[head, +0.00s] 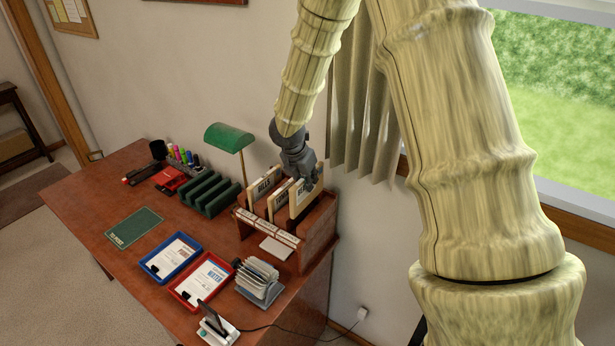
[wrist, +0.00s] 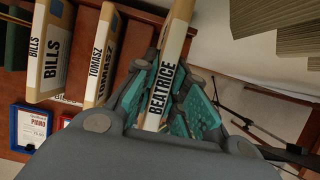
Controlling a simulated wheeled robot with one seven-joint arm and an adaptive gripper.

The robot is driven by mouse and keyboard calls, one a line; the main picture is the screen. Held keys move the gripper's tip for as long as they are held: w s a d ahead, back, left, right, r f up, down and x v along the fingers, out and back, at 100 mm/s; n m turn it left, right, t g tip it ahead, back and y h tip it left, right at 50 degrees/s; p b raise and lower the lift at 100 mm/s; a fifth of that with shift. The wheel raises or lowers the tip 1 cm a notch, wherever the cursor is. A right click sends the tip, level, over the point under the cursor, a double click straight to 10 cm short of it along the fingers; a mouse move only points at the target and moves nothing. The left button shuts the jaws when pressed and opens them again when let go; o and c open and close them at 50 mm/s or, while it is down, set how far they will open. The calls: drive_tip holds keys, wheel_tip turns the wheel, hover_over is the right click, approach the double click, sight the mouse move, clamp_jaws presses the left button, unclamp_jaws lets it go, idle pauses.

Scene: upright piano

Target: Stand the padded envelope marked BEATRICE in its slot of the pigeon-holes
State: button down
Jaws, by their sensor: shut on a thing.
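My gripper (head: 308,184) is shut on the padded envelope marked BEATRICE (wrist: 170,70), a cream packet with black letters between the teal finger pads. In the head view the BEATRICE envelope (head: 297,205) is upright at the right end of the wooden pigeon-holes (head: 322,232). Its lower edge is hidden, so I cannot tell whether it rests on the slot floor. The BILLS envelope (head: 263,187) and the TOMASZ envelope (head: 281,196) stand in slots to its left. In the wrist view, BILLS (wrist: 48,55) and TOMASZ (wrist: 103,60) are left of my fingers, apart from them.
Blue (head: 148,268) and red (head: 176,292) trays and a grey file holder (head: 257,282) are in front. Wall and curtain (head: 362,120) are close behind my gripper.

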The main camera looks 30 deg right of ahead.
sight(300, 181)
drive_tip(key=shift+w+f+b, duration=0.1)
drive_tip(key=shift+f+b, duration=1.25)
drive_tip(key=shift+f, duration=2)
drive_tip(key=c, duration=1.4)
unclamp_jaws()
drive_tip(key=shift+o, duration=0.2)
drive_tip(key=v, duration=1.2)
